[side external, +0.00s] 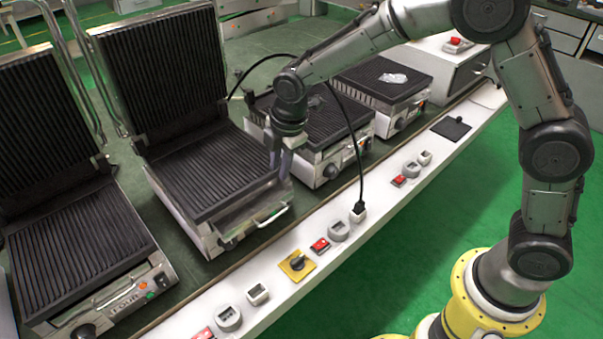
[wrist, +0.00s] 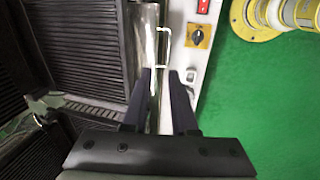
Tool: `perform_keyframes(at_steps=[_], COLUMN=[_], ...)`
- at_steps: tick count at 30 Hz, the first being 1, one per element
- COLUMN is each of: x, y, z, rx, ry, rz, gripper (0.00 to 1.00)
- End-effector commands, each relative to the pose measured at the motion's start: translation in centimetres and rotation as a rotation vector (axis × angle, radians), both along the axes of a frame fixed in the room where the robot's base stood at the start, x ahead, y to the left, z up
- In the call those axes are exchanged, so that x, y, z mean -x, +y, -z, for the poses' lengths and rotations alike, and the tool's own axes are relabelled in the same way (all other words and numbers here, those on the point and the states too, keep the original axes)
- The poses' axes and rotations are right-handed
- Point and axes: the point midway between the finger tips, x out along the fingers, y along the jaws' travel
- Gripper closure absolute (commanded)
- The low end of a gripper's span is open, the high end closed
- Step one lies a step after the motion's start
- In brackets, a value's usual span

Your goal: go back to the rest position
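My gripper (side external: 281,168) points down at the right front corner of an open contact grill (side external: 215,180), close to its edge. I cannot tell whether it touches the grill. In the wrist view my gripper's two dark fingers (wrist: 161,75) stand apart with nothing held between them. The grill's metal front edge and its handle (wrist: 164,45) show beyond the fingertips. In the side view that handle (side external: 272,215) sticks out at the grill's front, below and left of my gripper. The grill's ribbed lid (side external: 160,65) stands raised.
Another open grill (side external: 75,245) stands at left. Two flat ribbed hot plates (side external: 325,120) (side external: 383,80) are at right, the farther bearing a clear piece (side external: 393,78). A black cable (side external: 352,140) runs to a socket (side external: 358,212) on the white strip, near a yellow-plated knob (side external: 297,263).

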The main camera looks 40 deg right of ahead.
Motion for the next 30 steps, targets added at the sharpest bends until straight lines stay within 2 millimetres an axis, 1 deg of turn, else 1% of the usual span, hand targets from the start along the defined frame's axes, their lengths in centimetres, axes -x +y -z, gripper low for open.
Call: perform_keyframes(at_steps=[1,2,3,5,6,8,9,11,12,14,15,17,18,22,25,27,30], x=[-0.3,-0.2,0.0,1.0,1.8,3.4,4.6,6.6,8.0,10.2,11.8,14.2,15.9,20.9,24.4,26.6,28.7], y=[-0.8,-1.3,-2.2,-3.6,-4.5,-5.9,-6.7,-8.0,-8.7,-9.8,-10.5,-11.4,-11.9,-13.0,-13.5,-13.7,-13.6], z=[-2.3,-3.7,-5.6,-8.4,-10.1,-12.4,-13.7,-15.5,-16.5,-17.7,-18.4,-19.1,-19.4,-19.3,-18.3,-17.2,-15.4], rx=[-0.014,-0.02,-0.031,-0.045,-0.057,-0.077,-0.093,-0.119,-0.138,-0.169,-0.19,-0.226,-0.252,-0.335,-0.401,-0.445,-0.488], ry=[-0.044,-0.066,-0.099,-0.144,-0.169,-0.204,-0.224,-0.251,-0.268,-0.29,-0.303,-0.321,-0.331,-0.347,-0.343,-0.326,-0.282], rz=[0.018,0.029,0.045,0.075,0.104,0.158,0.2,0.268,0.317,0.394,0.45,0.536,0.597,0.793,0.949,1.064,1.208], gripper=[0.74,0.74,0.74,0.74,0.74,0.74,0.74,0.74,0.74,0.74,0.74,0.74,0.74,0.74,0.74,0.74,0.74])
